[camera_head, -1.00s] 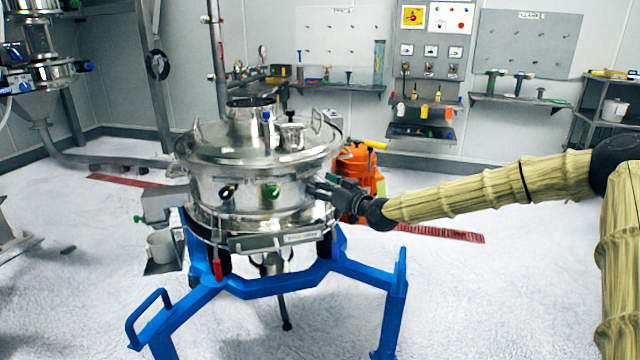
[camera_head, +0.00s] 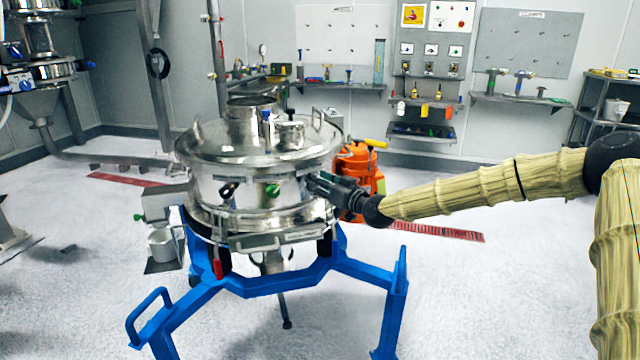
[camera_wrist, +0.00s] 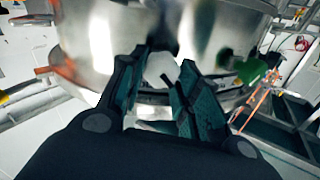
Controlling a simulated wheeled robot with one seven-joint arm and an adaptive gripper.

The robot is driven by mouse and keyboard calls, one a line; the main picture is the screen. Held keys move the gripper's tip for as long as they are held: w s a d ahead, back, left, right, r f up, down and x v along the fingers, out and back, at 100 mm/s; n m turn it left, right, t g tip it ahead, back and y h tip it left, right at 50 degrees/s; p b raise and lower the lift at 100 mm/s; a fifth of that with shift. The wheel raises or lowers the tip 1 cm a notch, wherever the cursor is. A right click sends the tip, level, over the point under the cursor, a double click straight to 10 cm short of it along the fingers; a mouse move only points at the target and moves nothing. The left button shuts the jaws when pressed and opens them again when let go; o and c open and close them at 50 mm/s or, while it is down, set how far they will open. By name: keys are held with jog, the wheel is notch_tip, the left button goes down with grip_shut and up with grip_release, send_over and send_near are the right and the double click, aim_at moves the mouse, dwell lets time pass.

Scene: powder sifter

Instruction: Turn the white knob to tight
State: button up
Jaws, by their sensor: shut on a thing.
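The white knob (camera_wrist: 160,68) is on the side of the steel sifter in the wrist view, between my two fingertips. My gripper (camera_wrist: 163,62) is shut on the knob, with one dark finger on its left and the other on its right. In the head view my gripper (camera_head: 318,184) reaches the right side of the sifter drum (camera_head: 240,190). The knob is hidden behind the fingers there. No tight mark can be read in either view.
A green knob (camera_head: 272,190) is on the front of the drum, and it also shows right of my fingers in the wrist view (camera_wrist: 250,72). A blue frame (camera_head: 265,285) carries the sifter. An orange machine (camera_head: 360,170) stands behind my gripper. Floor at front right is clear.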

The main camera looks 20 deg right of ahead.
jog(key=m+b, duration=0.5)
jog(key=m, duration=0.1)
jog(key=m+b, duration=1.1)
jog(key=shift+w+d+f+m, duration=0.15)
jog(key=shift+d+f+m, duration=0.15)
jog(key=shift+d+m, duration=0.1)
jog(key=shift+r, duration=0.1)
dwell(0.4)
jog(key=o, duration=1)
jog(key=shift+a, duration=0.15)
